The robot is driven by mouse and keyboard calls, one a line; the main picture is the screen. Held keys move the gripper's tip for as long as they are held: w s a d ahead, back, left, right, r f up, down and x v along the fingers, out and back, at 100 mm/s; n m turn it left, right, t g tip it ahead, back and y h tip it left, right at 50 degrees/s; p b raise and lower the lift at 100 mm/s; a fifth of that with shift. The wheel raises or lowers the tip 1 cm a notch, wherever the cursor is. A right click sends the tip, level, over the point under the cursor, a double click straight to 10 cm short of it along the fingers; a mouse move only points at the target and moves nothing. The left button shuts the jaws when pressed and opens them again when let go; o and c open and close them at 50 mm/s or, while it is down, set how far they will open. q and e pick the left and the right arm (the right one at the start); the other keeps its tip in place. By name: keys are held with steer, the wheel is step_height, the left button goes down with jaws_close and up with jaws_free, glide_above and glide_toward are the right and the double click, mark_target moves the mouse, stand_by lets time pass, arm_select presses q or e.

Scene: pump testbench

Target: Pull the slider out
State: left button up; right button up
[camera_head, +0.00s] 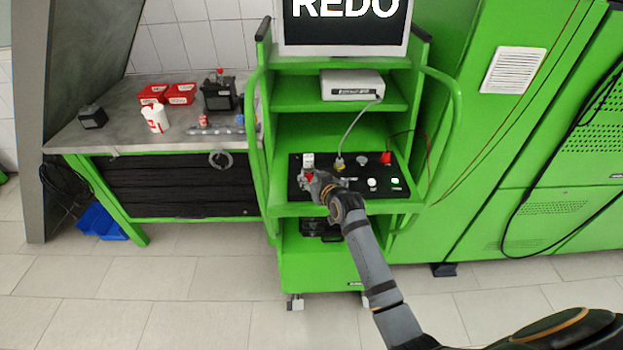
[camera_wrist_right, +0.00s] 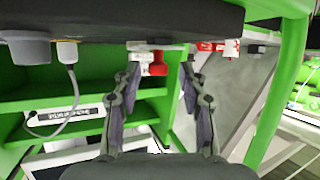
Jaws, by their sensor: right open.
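A small white part with a red knob (camera_wrist_right: 157,66), which may be the slider, shows between my fingers in the right wrist view. In the head view the white part (camera_head: 308,160) is at the left end of the black panel (camera_head: 348,188), with red just below it. My right gripper (camera_head: 323,182) is at that left end, close to the part. In the right wrist view its two fingers (camera_wrist_right: 161,75) are spread apart and hold nothing. The gripper partly hides the part in the head view. My left gripper is not in view.
The panel lies on a shelf of the green cart (camera_head: 290,209), with several buttons and plugged cables. Green side rails (camera_head: 457,120) flank the cart. A grey box (camera_head: 351,84) and a screen (camera_head: 344,25) stand above. A workbench (camera_head: 77,137) with red bins (camera_head: 180,95) is at left.

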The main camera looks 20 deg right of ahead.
steer(key=v, duration=1.2)
steer(key=s+d+f+g+h, duration=0.15)
steer(key=s+f+g, duration=0.4)
steer(key=s, duration=0.65)
steer(key=s+d+f+g+h, duration=0.15)
steer(key=s+f+g, duration=0.45)
steer(key=s, duration=0.6)
steer(key=s+f+x, duration=0.1)
steer(key=s+x, duration=0.2)
steer(key=x, duration=1.1)
steer(key=s+a+x, duration=0.1)
steer(key=s+x, duration=0.3)
steer(key=x, duration=1)
steer(key=s+d+f+b, duration=0.1)
steer(key=s+f, duration=1.5)
steer(key=s, duration=0.1)
steer(key=shift+s+d+m+g+y, duration=0.2)
steer(key=shift+s+m+g+y, duration=0.15)
steer(key=shift+m+y, duration=0.05)
